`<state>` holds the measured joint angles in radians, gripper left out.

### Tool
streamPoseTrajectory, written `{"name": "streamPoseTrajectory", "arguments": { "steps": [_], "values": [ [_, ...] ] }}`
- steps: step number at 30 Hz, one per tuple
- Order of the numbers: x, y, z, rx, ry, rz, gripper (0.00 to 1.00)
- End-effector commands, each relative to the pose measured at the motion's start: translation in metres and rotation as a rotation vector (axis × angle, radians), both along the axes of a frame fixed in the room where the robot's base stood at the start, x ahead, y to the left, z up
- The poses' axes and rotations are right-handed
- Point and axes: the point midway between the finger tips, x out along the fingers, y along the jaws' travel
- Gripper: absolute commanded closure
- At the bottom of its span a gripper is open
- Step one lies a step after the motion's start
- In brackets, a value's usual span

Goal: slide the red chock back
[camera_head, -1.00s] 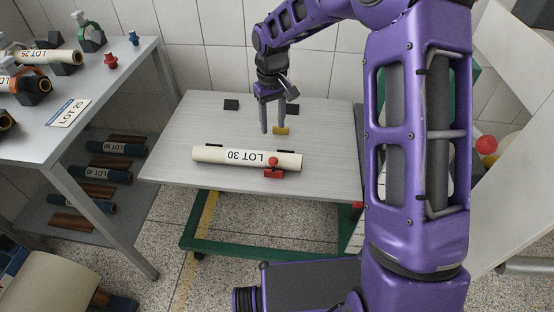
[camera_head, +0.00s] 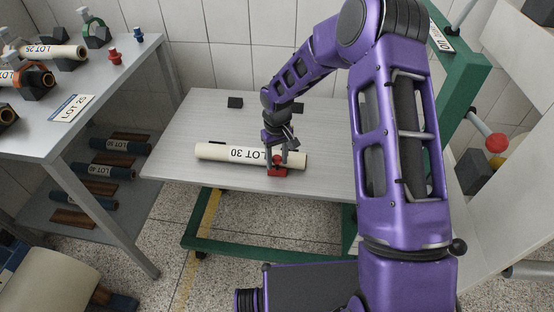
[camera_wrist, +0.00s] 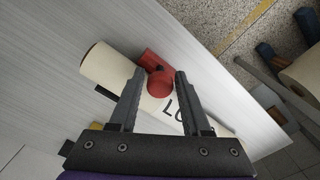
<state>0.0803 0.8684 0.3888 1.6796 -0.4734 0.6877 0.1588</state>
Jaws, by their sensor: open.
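The red chock (camera_head: 278,172) sits on the grey table (camera_head: 180,168) against the near side of the cream roll (camera_head: 220,152) marked LOT 30. In the wrist view the chock (camera_wrist: 157,72) has a round red knob that lies between my fingertips, in front of the roll (camera_wrist: 108,72). My gripper (camera_head: 277,160) points down at the chock, its fingers open on either side of the knob. I cannot tell whether a finger touches it.
A side bench (camera_head: 120,70) at left holds more rolls and two small chocks. A green frame (camera_head: 465,90) with a red ball (camera_head: 496,142) stands right. The table's left part is clear.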

Motion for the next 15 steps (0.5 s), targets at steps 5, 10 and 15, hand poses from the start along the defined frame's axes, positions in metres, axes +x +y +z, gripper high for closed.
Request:
{"name": "streamPoseTrajectory", "arguments": {
  "steps": [5,10,15],
  "values": [
    [0.0000,0.0000,0.0000,0.000,0.000,0.000,0.52],
    [0.0000,0.0000,0.0002,0.000,0.000,0.000,0.79],
    [0.0000,0.0000,0.0003,0.000,0.000,0.000,1.00]
  ]
}}
